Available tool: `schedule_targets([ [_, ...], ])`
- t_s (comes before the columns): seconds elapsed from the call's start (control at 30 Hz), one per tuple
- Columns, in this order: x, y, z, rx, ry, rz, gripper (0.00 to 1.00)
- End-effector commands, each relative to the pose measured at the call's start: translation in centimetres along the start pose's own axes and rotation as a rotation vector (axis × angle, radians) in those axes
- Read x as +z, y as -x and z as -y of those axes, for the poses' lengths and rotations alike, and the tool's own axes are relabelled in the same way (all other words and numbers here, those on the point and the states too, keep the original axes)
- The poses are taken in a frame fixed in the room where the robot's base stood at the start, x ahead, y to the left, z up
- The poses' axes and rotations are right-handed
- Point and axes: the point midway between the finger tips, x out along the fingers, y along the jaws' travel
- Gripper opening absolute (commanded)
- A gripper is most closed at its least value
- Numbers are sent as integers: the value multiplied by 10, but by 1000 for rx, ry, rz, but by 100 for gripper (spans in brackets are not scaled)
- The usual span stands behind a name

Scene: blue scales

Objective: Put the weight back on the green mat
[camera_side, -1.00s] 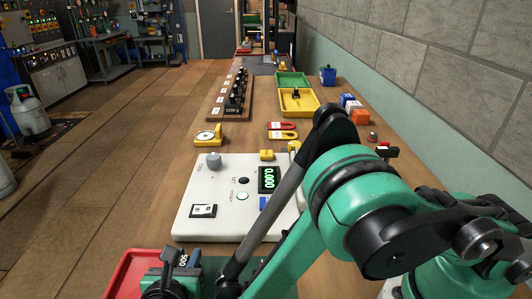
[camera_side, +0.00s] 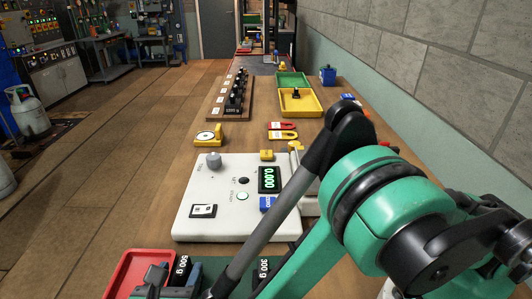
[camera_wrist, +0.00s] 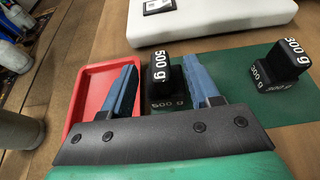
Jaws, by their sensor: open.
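The black 500 g weight (camera_wrist: 162,85) stands upright at the left end of the green mat (camera_wrist: 228,75), close to the red tray. It also shows in the side view (camera_side: 181,270). My gripper (camera_wrist: 159,64) is open, its blue fingers to the left and right of this weight, with the right finger much closer. I cannot tell whether that finger touches it. A black 300 g weight (camera_wrist: 284,66) stands on the mat farther right. In the side view my arm covers part of the mat.
The red tray (camera_wrist: 83,84) lies left of the mat and looks empty where visible. The white scale (camera_side: 225,215) behind the mat reads 0.000. A row of black weights (camera_side: 236,92), a yellow tray (camera_side: 300,102) and a green tray (camera_side: 293,79) stand farther back.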

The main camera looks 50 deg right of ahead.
Motion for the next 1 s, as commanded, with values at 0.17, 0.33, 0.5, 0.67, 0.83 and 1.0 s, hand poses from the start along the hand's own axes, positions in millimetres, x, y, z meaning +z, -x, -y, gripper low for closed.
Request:
schedule_targets([
  [0.17, 0, 27, 0, 2, 1, 0, 55],
  [0.33, 14, 24, 0, -16, -57, -45, 55],
  [0.5, 58, -14, 10, -80, -309, -214, 55],
  [0.67, 99, -52, 45, -190, -704, -418, 55],
  [0.83, 126, -73, 94, -339, -1189, -596, 55],
  [1.0, 138, -80, 141, -504, -1723, -723, 55],
])
